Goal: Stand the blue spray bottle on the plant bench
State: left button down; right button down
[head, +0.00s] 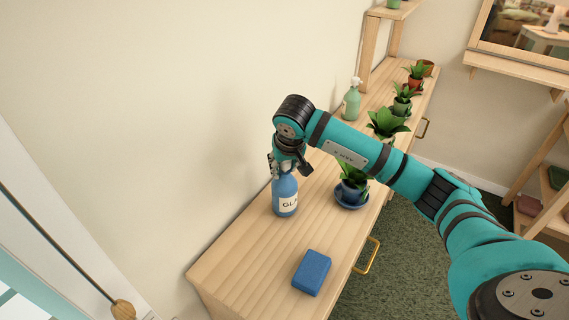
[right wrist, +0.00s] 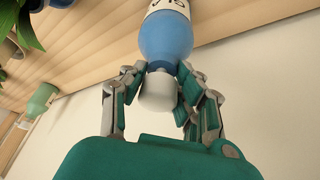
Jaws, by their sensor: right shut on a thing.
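The blue spray bottle (head: 285,203), with a pale label, is upright at the bare left part of the wooden plant bench (head: 240,250). Its base appears to meet the bench top, close to the wall. My right gripper (head: 283,168) comes from above and is shut on the bottle's neck. In the right wrist view, the fingers of the gripper (right wrist: 160,76) close around the neck of the blue bottle (right wrist: 166,40), with its white top (right wrist: 158,92) between them. My left gripper is not in view.
A blue sponge-like block (head: 312,272) lies near the bench's front edge. A potted plant on a blue saucer (head: 352,202) stands right of the bottle, partly behind my arm. More plants (head: 403,103) and a green spray bottle (head: 351,100) stand farther back.

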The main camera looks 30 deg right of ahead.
jog(key=shift+r, duration=0.1)
jog(key=c, duration=1)
grip_release()
jog(key=b+v, duration=0.1)
jog(key=v, duration=1.1)
jog(key=shift+s+a, duration=0.1)
